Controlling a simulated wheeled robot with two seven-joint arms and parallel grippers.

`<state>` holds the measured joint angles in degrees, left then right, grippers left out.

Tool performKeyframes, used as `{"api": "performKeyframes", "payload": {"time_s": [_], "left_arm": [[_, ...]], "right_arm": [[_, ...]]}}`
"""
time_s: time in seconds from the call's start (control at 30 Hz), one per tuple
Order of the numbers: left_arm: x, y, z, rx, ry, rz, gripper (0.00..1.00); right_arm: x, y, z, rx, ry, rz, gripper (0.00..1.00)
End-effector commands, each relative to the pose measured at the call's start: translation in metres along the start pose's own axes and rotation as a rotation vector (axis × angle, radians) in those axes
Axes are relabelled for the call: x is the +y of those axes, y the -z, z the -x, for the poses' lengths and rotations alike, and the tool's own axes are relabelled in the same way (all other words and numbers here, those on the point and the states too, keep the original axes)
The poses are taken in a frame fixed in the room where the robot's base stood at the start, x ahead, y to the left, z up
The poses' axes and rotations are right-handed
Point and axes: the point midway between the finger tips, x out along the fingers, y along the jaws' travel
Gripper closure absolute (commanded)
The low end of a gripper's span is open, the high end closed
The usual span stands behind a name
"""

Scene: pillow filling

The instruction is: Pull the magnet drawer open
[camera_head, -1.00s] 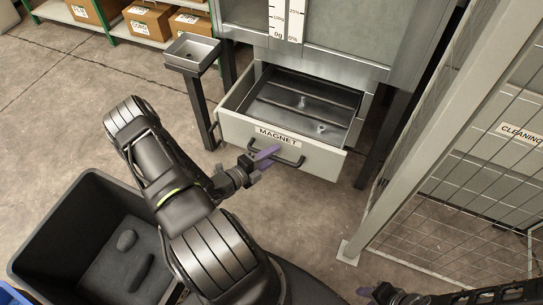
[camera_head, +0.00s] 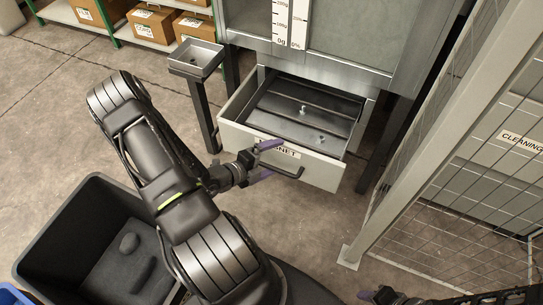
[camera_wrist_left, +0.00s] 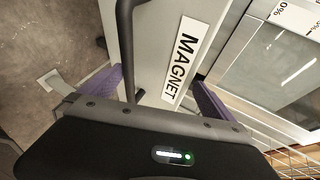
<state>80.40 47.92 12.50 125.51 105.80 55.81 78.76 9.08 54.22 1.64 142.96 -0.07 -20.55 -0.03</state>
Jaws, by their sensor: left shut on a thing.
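The magnet drawer (camera_head: 320,168) stands pulled out of the grey machine, its interior showing dark bars and small knobs. Its pale front has a dark bar handle (camera_head: 290,172) and a MAGNET label (camera_wrist_left: 181,60), partly covered by my gripper in the head view. My left gripper (camera_head: 262,161) is at the left part of the handle. Its two purple fingers are spread well apart, and the handle (camera_wrist_left: 126,45) passes near the left finger in the left wrist view, with no finger visibly clamped on it. My right gripper (camera_head: 375,297) is barely visible at the bottom edge; its fingers are unclear.
A small metal tray on a post (camera_head: 196,58) stands left of the drawer. A wire-mesh cage with a pale post (camera_head: 400,160) is at right. A black bin (camera_head: 60,205) with dark lumps is at lower left. Boxes on a shelf (camera_head: 150,37) are behind.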

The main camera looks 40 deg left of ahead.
Motion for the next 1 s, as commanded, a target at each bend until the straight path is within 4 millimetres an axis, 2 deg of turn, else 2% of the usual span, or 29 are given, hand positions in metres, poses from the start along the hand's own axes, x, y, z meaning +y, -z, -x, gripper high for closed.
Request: {"api": "performKeyframes", "payload": {"time_s": [0.03, 0.67, 0.7, 0.73, 0.77, 1.0], "left_arm": [[-0.013, 0.002, -0.001, 0.006, 0.031, -0.01, 0.32], [-0.004, -0.002, 0.042, -0.005, 0.028, -0.011, 0.32], [-0.003, -0.002, 0.045, -0.005, 0.029, -0.012, 0.34], [-0.002, -0.002, 0.047, -0.005, 0.028, -0.012, 0.52], [-0.002, -0.002, 0.05, -0.005, 0.027, -0.011, 0.64], [0.006, 0.0, 0.068, -0.005, 0.02, -0.003, 0.64]], "right_arm": [[-0.001, 0.0, 0.003, 0.0, 0.0, 0.0, 0.64], [-0.007, 0.0, 0.018, 0.0, 0.0, 0.0, 0.64], [-0.007, 0.0, 0.019, 0.0, 0.0, 0.0, 0.64], [-0.007, 0.0, 0.019, 0.0, 0.0, 0.0, 0.64], [-0.008, 0.0, 0.02, 0.0, 0.0, 0.0, 0.64], [-0.009, 0.0, 0.024, 0.0, 0.0, 0.0, 0.64]]}}
